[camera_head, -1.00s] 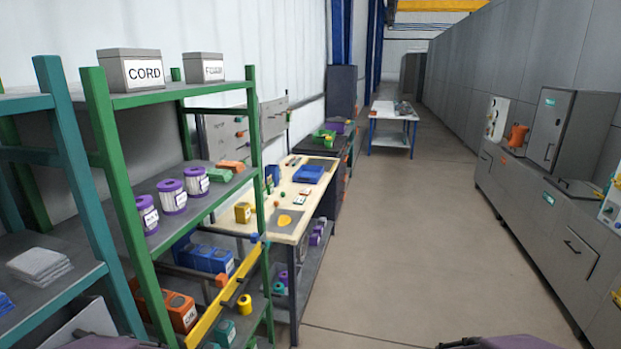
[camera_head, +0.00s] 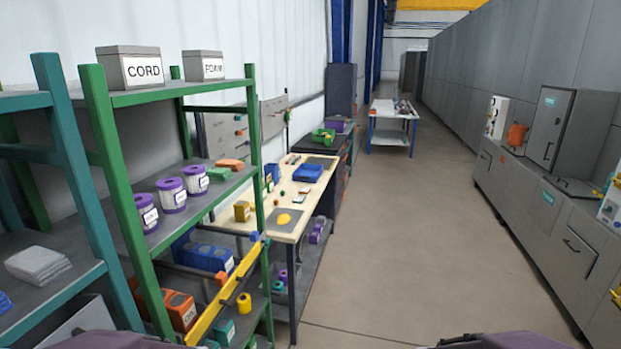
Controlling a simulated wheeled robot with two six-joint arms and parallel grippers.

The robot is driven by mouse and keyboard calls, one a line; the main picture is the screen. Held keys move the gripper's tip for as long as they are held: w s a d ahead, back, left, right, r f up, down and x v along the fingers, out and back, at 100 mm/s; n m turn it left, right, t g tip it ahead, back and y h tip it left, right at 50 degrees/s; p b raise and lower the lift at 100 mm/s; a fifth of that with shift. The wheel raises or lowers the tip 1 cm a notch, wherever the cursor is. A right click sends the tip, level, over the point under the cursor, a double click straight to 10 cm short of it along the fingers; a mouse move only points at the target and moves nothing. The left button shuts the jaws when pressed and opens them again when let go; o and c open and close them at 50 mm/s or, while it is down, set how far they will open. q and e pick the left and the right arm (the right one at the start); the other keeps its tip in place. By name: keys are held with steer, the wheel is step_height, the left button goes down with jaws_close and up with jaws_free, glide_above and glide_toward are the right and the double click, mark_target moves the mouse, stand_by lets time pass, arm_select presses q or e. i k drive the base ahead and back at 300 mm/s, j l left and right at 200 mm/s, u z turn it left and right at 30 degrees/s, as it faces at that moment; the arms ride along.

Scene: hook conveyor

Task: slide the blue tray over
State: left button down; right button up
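A blue tray (camera_head: 308,173) lies on the far part of the light wooden workbench (camera_head: 272,228), against the left wall. It looks small and flat from here, and its contents cannot be made out. Neither of my grippers shows. Only purple-grey parts of mine show at the bottom edge, left and right of centre, far from the tray.
A green shelf rack (camera_head: 125,200) with bins and purple-lidded jars (camera_head: 172,195) stands close on the left, partly in front of the bench. Grey cabinets (camera_head: 545,210) line the right. The floor (camera_head: 400,240) between is clear, up to a white table (camera_head: 392,112) at the back.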

mark_target(305, 173)
steer(key=i+z, duration=0.35)
steer(key=i, duration=2.3)
steer(key=i+l+u, duration=0.25)
steer(key=i, duration=0.4)
steer(key=i+l+u, duration=0.25)
steer(key=i, duration=0.35)
steer(key=i+l+u, duration=0.25)
steer(key=i, duration=0.4)
steer(key=i+l+u, duration=0.25)
steer(key=i+l, duration=0.25)
